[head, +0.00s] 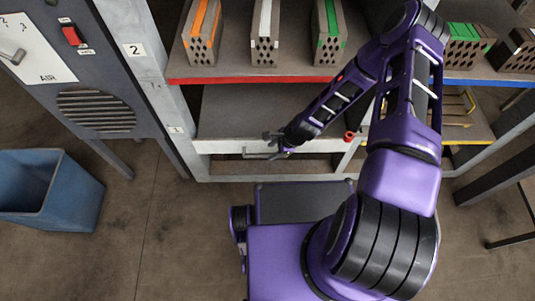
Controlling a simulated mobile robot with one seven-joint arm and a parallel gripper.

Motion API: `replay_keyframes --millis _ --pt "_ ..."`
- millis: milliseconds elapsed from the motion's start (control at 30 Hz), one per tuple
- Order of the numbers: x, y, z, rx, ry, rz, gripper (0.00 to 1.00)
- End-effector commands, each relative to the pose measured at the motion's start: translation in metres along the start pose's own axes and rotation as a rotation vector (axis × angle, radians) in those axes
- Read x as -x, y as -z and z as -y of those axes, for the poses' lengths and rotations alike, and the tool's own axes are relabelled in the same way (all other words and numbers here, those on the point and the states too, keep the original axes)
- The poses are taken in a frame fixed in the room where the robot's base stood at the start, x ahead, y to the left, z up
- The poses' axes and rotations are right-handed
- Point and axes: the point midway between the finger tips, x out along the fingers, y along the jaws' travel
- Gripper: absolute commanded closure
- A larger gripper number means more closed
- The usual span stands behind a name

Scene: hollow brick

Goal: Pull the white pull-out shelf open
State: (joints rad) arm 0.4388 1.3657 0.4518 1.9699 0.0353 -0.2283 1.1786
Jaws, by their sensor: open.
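The white pull-out shelf (222,146) is in the lower level of the rack in the head view, with a white front edge and a grey top. A thin metal handle (252,156) hangs on its front. My gripper (277,146) is at the right part of this handle, in front of the shelf edge. Its fingers are small and dark here and are open. Whether they touch the handle or stand around it I cannot tell. My forearm and wrist hide part of the shelf's right side.
Above is a red-edged shelf (240,80) with several hollow bricks (265,40) carrying coloured strips. A red ring-shaped part (349,136) sits right of my wrist. A blue bin (45,190) stands at left by a grey cabinet (75,75). Floor between the bin and my base is clear.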

Motion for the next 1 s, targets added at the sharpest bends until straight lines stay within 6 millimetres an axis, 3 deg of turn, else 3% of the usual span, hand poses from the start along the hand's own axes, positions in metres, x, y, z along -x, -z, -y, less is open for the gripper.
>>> replay_keyframes --millis 100,300,667,933,1000 --pt "-0.024 0.000 -0.001 0.001 -0.001 0.000 0.53" --pt "-0.044 0.000 0.000 0.000 0.000 0.000 0.53" --pt "-0.049 0.000 0.000 0.000 0.000 0.000 0.53" --pt "-0.049 0.000 0.000 0.000 0.000 0.000 1.00" --pt "-0.049 0.000 0.000 0.000 0.000 0.000 1.00"
